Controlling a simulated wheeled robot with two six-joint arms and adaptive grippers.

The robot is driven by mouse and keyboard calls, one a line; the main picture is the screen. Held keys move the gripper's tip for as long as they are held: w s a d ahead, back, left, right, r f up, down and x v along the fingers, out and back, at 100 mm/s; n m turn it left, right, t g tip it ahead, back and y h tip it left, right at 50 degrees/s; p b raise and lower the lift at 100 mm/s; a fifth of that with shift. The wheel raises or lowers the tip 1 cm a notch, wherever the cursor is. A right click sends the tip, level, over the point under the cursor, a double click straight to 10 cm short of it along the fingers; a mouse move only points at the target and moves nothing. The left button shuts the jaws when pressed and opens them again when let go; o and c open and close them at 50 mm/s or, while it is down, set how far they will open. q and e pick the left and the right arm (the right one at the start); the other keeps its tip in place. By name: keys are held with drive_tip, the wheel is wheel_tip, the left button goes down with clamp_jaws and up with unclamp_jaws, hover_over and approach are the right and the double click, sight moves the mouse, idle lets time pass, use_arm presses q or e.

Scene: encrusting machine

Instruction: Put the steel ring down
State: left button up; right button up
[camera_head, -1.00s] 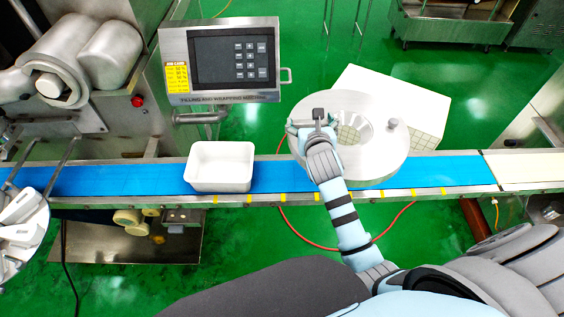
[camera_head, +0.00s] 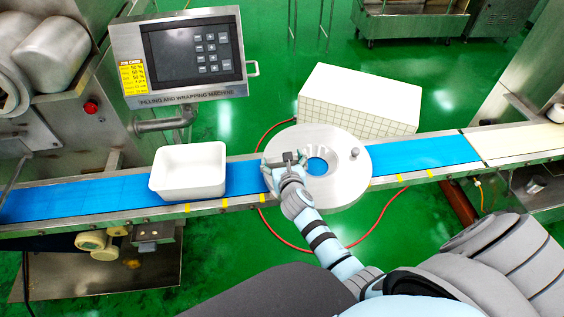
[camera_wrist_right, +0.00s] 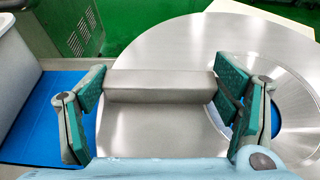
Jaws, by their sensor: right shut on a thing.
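The steel ring (camera_head: 342,188) is a wide, flat metal disc with a central hole. It lies level over the blue conveyor belt (camera_head: 410,154), to the right of the white tub. Blue shows through its hole; whether its underside touches the belt I cannot tell. My right gripper (camera_head: 285,162) is at the ring's left side. In the right wrist view, the gripper (camera_wrist_right: 160,88) is shut on the ends of the bar handle on the ring (camera_wrist_right: 165,40). A small knob stands on the ring's far right side. My left gripper is not in view.
A white tub (camera_head: 188,174) stands on the belt just left of the ring. A control panel (camera_head: 195,55) rises behind the belt. A white tiled block (camera_head: 358,100) lies behind the ring. The belt right of the ring is clear, up to a cream belt (camera_head: 515,143).

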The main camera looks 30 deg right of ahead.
drive_tip(key=o, duration=1.7)
drive_tip(key=shift+r, duration=0.15)
drive_tip(key=shift+s+a+r+p, duration=0.1)
drive_tip(key=shift+s+r+p, duration=0.15)
drive_tip(key=shift+p, duration=0.2)
drive_tip(key=p+v, duration=0.4)
drive_tip(key=v, duration=0.2)
drive_tip(key=shift+r+p, duration=0.2)
drive_tip(key=shift+p, duration=0.15)
drive_tip(key=v, duration=0.1)
drive_tip(key=p+v, duration=0.1)
drive_tip(key=v, duration=0.1)
drive_tip(key=p+v, duration=0.1)
drive_tip(key=v, duration=0.1)
drive_tip(key=shift+s+f, duration=0.2)
drive_tip(key=shift+s, duration=0.1)
drive_tip(key=shift+f, duration=0.15)
drive_tip(key=shift+w, duration=0.1)
